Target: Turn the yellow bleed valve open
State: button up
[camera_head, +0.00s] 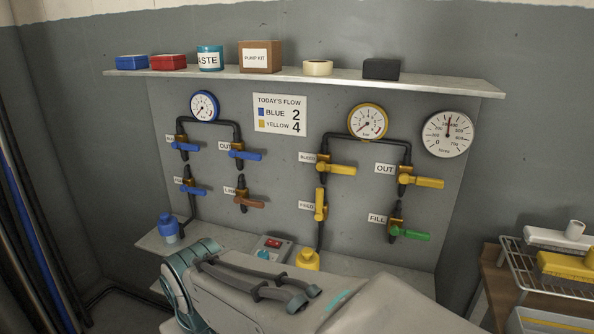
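The yellow bleed valve (342,170) is on the grey panel, in the upper left of the yellow pipework, beside a label that seems to read BLEED. Its yellow lever lies nearly level and points right from the brass body. It is in full view and nothing touches it. My pale arm fills the bottom middle of the view, in front of the panel's foot and well below the valve. I cannot make out my gripper in this view.
Other yellow handles are the upright feed valve (320,204) and the out valve (421,181). A green-handled fill valve (409,234) is lower right. A yellow-rimmed gauge (368,121) is above. A shelf (210,73) juts out overhead. A wire rack (540,280) stands right.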

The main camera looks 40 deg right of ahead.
aim_at(321, 166)
jog(key=z, duration=1.55)
jog(key=i, duration=0.25)
jog(key=z, duration=0.05)
jog(key=k, duration=1.2)
jog(key=u, duration=0.8)
jog(key=i, duration=1.25)
jog(key=z, duration=0.75)
